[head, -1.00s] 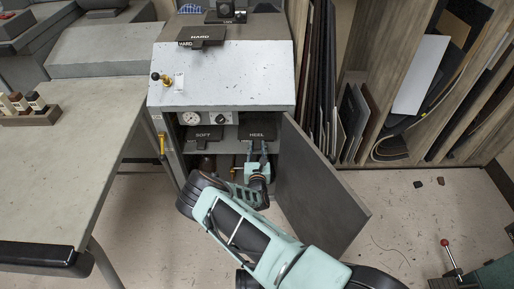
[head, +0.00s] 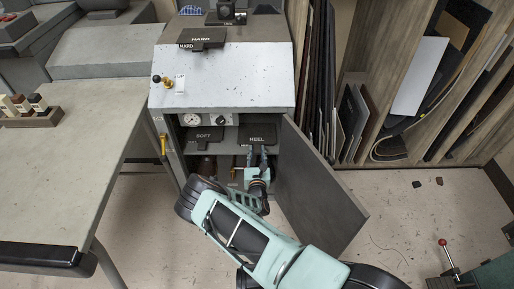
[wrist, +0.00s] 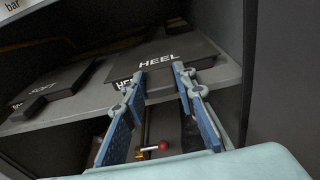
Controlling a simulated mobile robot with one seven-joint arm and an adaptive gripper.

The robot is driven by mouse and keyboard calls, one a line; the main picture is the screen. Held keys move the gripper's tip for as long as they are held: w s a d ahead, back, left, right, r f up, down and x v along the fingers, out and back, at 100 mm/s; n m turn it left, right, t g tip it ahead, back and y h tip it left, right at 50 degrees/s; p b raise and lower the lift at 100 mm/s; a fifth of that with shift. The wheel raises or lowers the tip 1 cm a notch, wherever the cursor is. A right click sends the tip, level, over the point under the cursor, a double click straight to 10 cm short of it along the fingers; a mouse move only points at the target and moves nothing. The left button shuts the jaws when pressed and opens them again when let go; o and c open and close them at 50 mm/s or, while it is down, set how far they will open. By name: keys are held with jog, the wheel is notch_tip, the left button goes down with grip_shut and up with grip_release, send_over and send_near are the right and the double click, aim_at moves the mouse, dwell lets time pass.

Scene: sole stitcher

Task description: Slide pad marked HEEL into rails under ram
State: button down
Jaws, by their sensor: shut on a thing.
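The dark flat pad marked HEEL (head: 262,132) lies at the right of the open cabinet's shelf, under the sloped top. In the wrist view the HEEL pad (wrist: 170,55) has its white lettering facing me, and its front reaches between my fingers. My gripper (head: 257,154) is shut on the front part of this pad, with one blue finger on each side; the fingertips also show in the wrist view (wrist: 160,78). The ram (head: 226,8) is at the top of the machine. A pad marked HARD (head: 203,36) lies on the machine's top in front of it.
A pad marked SOFT (head: 203,132) lies left on the same shelf. The open cabinet door (head: 318,190) stands close to the right of my arm. A gauge (head: 191,118) and a brass-coloured knob (head: 167,82) are on the machine's front. A grey table (head: 65,165) is at the left.

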jog(key=shift+s+p, duration=1.05)
jog(key=shift+s, duration=1)
jog(key=c, duration=1.5)
grip_release()
